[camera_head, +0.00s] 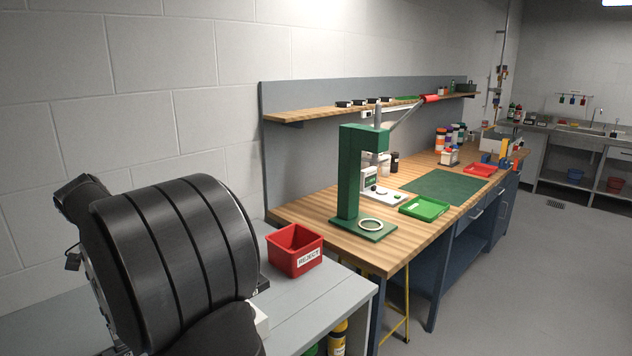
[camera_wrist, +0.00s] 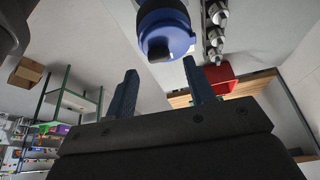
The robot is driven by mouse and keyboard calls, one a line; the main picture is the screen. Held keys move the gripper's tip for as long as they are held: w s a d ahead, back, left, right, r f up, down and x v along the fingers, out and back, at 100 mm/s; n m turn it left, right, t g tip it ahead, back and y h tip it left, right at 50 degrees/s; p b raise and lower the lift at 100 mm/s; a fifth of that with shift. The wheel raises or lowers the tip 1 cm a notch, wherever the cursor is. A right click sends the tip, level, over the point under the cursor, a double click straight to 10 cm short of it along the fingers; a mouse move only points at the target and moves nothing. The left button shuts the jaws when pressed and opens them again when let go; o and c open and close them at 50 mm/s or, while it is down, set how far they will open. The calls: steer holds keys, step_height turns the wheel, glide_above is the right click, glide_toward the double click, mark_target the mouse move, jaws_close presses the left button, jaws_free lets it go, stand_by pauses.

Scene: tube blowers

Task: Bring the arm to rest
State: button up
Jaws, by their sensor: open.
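My gripper (camera_wrist: 159,66) shows in the wrist view with its two dark blue fingers well apart. The gap between the fingers is empty. Beyond the fingertips, at the top of the wrist view, is a blue and dark rounded thing (camera_wrist: 168,38); I cannot tell whether the fingers touch it or what it is. In the head view my dark arm fills the lower left, in front of the wall and beside the grey table, and the fingers cannot be made out there.
A red REJECT bin (camera_head: 294,251) stands on the grey table (camera_head: 325,305), right of my arm. A green press (camera_head: 349,172) and a green tray (camera_head: 424,208) stand on the wooden workbench (camera_head: 325,211). A wall shelf (camera_head: 330,110) hangs above. Open floor (camera_head: 535,290) lies at right.

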steer(key=x, duration=0.3)
steer(key=shift+d+f, duration=0.1)
steer(key=shift+f, duration=0.05)
steer(key=shift+w+d+n, duration=0.1)
steer(key=shift+n, duration=0.4)
steer(key=n, duration=0.1)
steer(key=w+d+n+y, duration=0.1)
steer(key=n, duration=0.1)
steer(key=shift+t, duration=0.4)
steer(key=n, duration=0.1)
steer(key=w+n+y, duration=0.1)
steer(key=n, duration=0.1)
steer(key=w+n+y, duration=0.1)
steer(key=n, duration=0.1)
steer(key=shift+d+t, duration=0.35)
steer(key=shift+t, duration=0.05)
steer(key=shift+w+a+n+g+y, duration=0.2)
steer(key=shift+w+n+y, duration=0.35)
steer(key=shift+n, duration=0.9)
steer(key=shift+w+a+n+g+y, duration=0.15)
steer(key=shift+w+n+y, duration=0.4)
steer(key=shift+n, duration=0.95)
steer(key=shift+w+a+n+g+y, duration=0.1)
steer(key=shift+w+n+g+y, duration=0.3)
steer(key=shift+n, duration=1.05)
steer(key=shift+w, duration=0.25)
steer(key=shift+s, duration=0.1)
